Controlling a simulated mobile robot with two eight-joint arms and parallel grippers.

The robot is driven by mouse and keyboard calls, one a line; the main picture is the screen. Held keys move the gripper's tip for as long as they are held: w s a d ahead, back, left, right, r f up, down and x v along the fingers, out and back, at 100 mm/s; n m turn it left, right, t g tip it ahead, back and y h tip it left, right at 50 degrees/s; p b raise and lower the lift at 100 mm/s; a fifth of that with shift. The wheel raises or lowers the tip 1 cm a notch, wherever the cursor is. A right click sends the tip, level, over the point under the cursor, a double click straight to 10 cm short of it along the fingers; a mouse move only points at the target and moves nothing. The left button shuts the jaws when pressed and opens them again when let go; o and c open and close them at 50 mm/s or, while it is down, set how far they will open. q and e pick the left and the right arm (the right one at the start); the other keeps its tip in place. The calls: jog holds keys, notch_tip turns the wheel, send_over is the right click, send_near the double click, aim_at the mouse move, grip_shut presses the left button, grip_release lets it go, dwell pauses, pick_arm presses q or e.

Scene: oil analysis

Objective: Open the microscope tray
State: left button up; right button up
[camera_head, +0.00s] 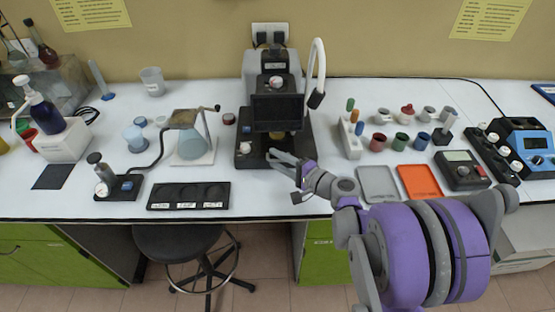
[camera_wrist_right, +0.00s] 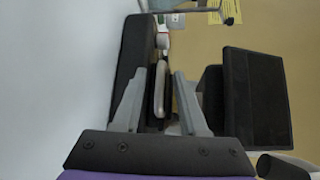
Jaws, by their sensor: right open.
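The microscope (camera_head: 270,60) stands at the back middle of the bench, with a dark screen (camera_head: 277,109) on its front and a black base (camera_head: 246,152). My right gripper (camera_head: 276,156) reaches over the front of the base, below the screen. In the right wrist view the gripper (camera_wrist_right: 158,95) is open, its two grey fingers spread. A thin dark part with a pale rounded edge (camera_wrist_right: 160,90) shows between them, probably the microscope tray. I cannot tell whether the fingers touch it. The screen (camera_wrist_right: 258,97) is close on the right. The left gripper is not in view.
A black slotted holder (camera_head: 188,196) lies left of the microscope near the front edge. A flask on a stand (camera_head: 191,147) is behind it. A grey tray (camera_head: 377,183) and an orange tray (camera_head: 419,182) lie to the right. A stool (camera_head: 178,240) stands below the bench.

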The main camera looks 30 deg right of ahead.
jog(key=shift+w, duration=0.1)
jog(key=c, duration=0.6)
grip_shut()
jog(key=shift+a, duration=0.1)
dwell(0.7)
